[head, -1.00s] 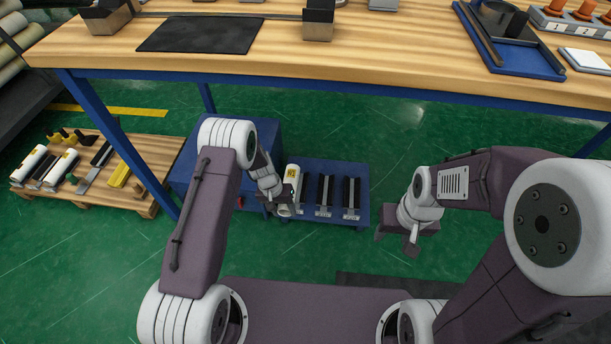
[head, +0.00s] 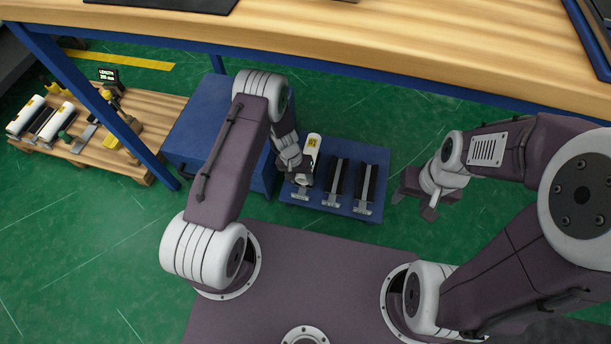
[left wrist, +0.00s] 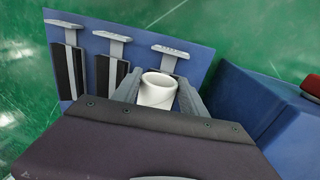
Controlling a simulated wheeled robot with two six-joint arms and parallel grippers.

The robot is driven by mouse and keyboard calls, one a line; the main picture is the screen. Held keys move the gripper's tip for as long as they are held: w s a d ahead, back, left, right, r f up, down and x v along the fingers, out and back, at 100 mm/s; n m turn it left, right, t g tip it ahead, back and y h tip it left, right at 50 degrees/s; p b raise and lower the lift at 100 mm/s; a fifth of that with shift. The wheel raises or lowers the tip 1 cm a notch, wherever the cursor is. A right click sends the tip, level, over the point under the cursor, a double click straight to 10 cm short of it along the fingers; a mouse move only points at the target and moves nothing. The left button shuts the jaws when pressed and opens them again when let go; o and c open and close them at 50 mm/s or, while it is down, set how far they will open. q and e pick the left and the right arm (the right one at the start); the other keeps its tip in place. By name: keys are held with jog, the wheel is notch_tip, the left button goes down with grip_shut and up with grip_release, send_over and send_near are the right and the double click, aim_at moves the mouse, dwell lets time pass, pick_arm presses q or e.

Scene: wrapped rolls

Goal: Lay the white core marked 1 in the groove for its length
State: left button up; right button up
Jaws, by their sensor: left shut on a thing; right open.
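A white core (head: 313,148) with a yellow label is at the left side of a small blue rack (head: 350,209). The mark on its label is too small to read surely. My left gripper (head: 303,176) is shut on it near its lower end. In the left wrist view the core's hollow end (left wrist: 158,90) shows between the fingers, in front of a grey T-shaped rack end. I cannot tell whether it rests on the rack or is lifted. My right gripper (head: 424,203) is open and empty, right of the rack.
Two black-padded holders (head: 337,180) on the rack are bare. A blue box (head: 214,130) stands left of it. A wooden pallet (head: 140,172) holds white rolls (head: 60,118), tools and a small length display (head: 108,78). A wooden bench (head: 400,50) spans the top.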

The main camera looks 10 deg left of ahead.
aim_at(301, 183)
pick_arm(q)
notch_tip(301, 183, down, 4)
jog(key=b, duration=0.4)
jog(key=shift+s+f, duration=0.1)
jog(key=shift+f, duration=0.1)
jog(key=shift+r+p, duration=0.2)
jog(key=shift+p, duration=0.1)
jog(key=shift+r, duration=0.1)
jog(key=shift+f+b, duration=0.5)
jog(key=o, duration=1.5)
jog(key=shift+r, duration=0.15)
jog(key=shift+r, duration=0.1)
